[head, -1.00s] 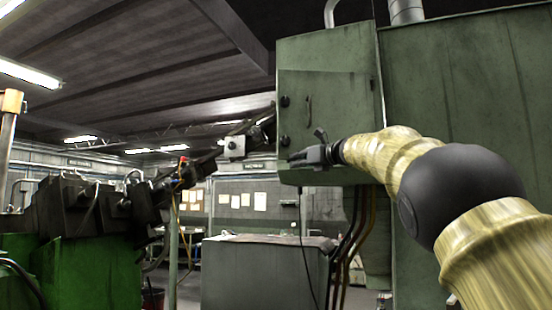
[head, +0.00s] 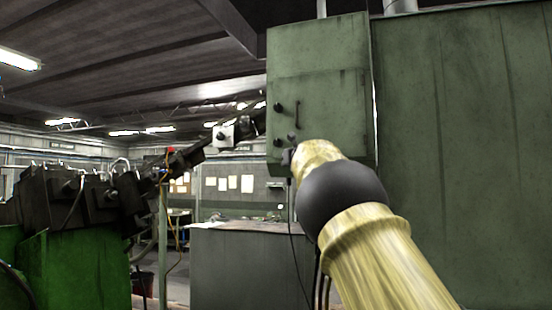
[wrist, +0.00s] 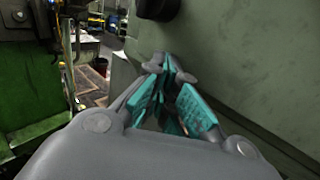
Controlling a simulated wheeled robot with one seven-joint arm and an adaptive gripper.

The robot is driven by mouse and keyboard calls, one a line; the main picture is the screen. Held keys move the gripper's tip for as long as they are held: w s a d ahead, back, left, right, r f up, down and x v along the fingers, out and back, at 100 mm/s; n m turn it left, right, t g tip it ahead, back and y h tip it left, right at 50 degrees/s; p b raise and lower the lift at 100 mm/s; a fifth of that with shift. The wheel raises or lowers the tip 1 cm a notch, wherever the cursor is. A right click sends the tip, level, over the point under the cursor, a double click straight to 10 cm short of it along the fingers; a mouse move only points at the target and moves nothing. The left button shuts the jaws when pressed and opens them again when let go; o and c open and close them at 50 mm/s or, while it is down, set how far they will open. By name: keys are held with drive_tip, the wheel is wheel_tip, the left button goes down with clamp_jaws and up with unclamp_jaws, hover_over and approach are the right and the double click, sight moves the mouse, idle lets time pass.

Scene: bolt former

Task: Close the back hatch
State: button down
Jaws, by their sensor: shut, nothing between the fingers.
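A green hatch panel (head: 325,88) with two black knobs and a small handle (head: 297,117) is on the box at the upper middle of the head view. I cannot tell for certain that it is the back hatch, or whether it is fully shut. In the wrist view a green panel (wrist: 250,60) fills the right side, with a black knob (wrist: 157,8) just beyond my fingers. My gripper (wrist: 168,68) is shut and empty, close beside this panel; contact cannot be told. In the head view my own arm mostly hides it.
A large green cabinet (head: 460,150) fills the right side. A grey cabinet (head: 240,265) stands below and behind the hatch box. Green machinery (head: 80,270) with dark parts is at the left. A cable hangs below the box.

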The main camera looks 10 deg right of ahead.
drive_tip(key=shift+s+d, duration=0.1)
idle(0.5)
drive_tip(key=s, duration=1.1)
drive_tip(key=shift+s+d, duration=0.3)
drive_tip(key=shift+s, duration=0.1)
